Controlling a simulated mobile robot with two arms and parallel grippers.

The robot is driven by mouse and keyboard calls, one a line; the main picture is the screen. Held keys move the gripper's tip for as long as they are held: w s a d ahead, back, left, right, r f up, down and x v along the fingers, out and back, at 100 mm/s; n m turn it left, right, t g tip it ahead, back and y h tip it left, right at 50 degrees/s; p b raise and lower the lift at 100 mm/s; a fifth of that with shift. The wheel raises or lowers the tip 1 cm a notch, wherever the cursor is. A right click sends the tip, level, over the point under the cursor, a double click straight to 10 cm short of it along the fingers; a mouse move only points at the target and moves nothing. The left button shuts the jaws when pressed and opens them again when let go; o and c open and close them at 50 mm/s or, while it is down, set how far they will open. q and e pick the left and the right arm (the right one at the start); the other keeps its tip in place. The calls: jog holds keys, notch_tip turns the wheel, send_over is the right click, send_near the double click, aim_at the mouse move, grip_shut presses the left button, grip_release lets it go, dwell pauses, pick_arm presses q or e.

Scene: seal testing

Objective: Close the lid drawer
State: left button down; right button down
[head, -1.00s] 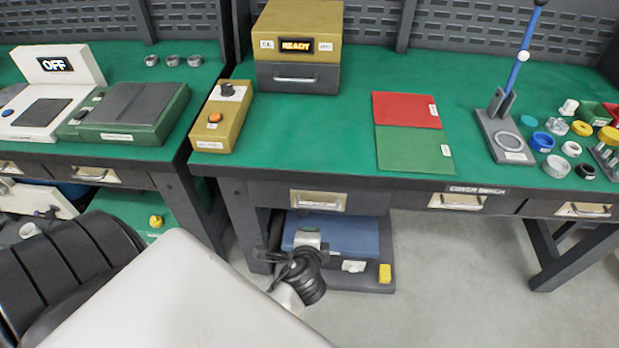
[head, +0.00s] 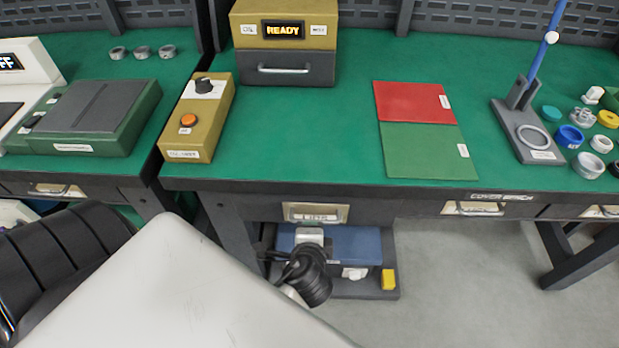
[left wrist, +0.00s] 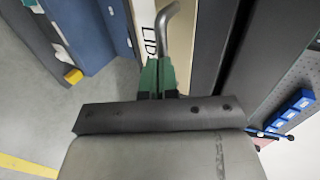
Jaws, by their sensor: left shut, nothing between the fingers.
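The lid drawer (head: 315,213) is under the front edge of the green-topped bench, with a pale label and a metal handle. In the left wrist view its label (left wrist: 149,42), partly reading "LID", and grey curved handle (left wrist: 166,22) show close up. How far the drawer stands out is hard to tell. My right gripper is not in view.
On the bench (head: 290,150) are a yellow control box (head: 198,125), a "READY" unit (head: 284,45), a red and green mat (head: 425,150) and a press stand (head: 528,135). A lower shelf with a blue box (head: 355,243) and yellow block (head: 389,279) is beneath.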

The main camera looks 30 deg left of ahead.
aim_at(311, 207)
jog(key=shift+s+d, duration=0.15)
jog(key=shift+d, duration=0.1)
